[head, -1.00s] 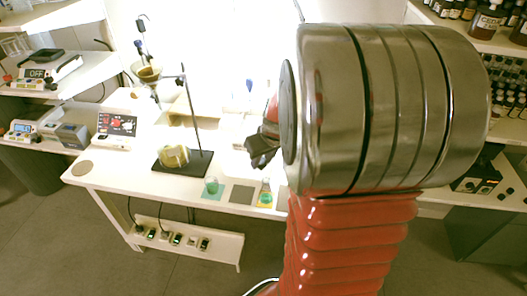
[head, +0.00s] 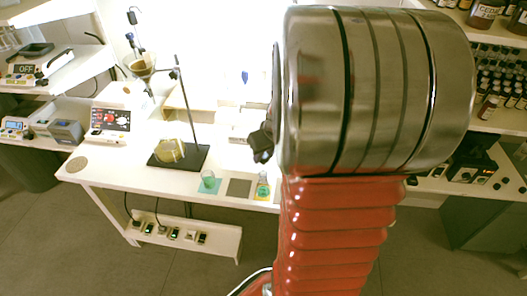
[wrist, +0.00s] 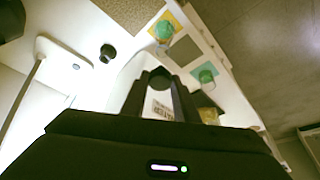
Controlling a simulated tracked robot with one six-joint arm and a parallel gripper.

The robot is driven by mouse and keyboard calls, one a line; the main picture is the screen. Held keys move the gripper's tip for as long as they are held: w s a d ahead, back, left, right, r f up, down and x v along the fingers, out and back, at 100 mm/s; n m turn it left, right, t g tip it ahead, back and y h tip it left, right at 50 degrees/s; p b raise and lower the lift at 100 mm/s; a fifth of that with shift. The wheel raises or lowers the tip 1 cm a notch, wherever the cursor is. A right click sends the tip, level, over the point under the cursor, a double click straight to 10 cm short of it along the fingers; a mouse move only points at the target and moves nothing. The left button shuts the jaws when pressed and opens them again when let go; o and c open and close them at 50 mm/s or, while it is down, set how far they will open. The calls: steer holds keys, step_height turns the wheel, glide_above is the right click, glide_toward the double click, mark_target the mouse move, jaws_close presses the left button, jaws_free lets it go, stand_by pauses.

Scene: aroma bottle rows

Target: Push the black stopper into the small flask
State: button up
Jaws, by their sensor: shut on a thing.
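In the wrist view my gripper (wrist: 160,84) is shut on a dark round piece, which looks like the black stopper (wrist: 160,77), held at its fingertips. A small flask (wrist: 163,29) with green liquid stands on a yellow square, ahead of the fingers and apart from them. In the head view this flask (head: 262,188) stands upright near the table's front edge. My gripper (head: 262,145) shows there as dark fingers above and behind the flask; the wrist and arm hide the rest, and the stopper cannot be made out.
A glass beaker (head: 208,180) with green liquid stands on a teal square, left of a bare grey square (head: 239,188). A stand (head: 195,152) with a funnel is further left. Another small black piece (wrist: 107,53) sits on the white table in the wrist view.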

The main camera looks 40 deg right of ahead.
mark_target(265, 162)
steer(key=shift+f, duration=2.05)
steer(key=shift+f, duration=1.35)
stand_by(0.7)
steer(key=o, duration=1.1)
steer(key=shift+r, duration=0.15)
steer(key=v, duration=1.3)
steer(key=shift+r, duration=0.15)
steer(key=shift+s, duration=0.1)
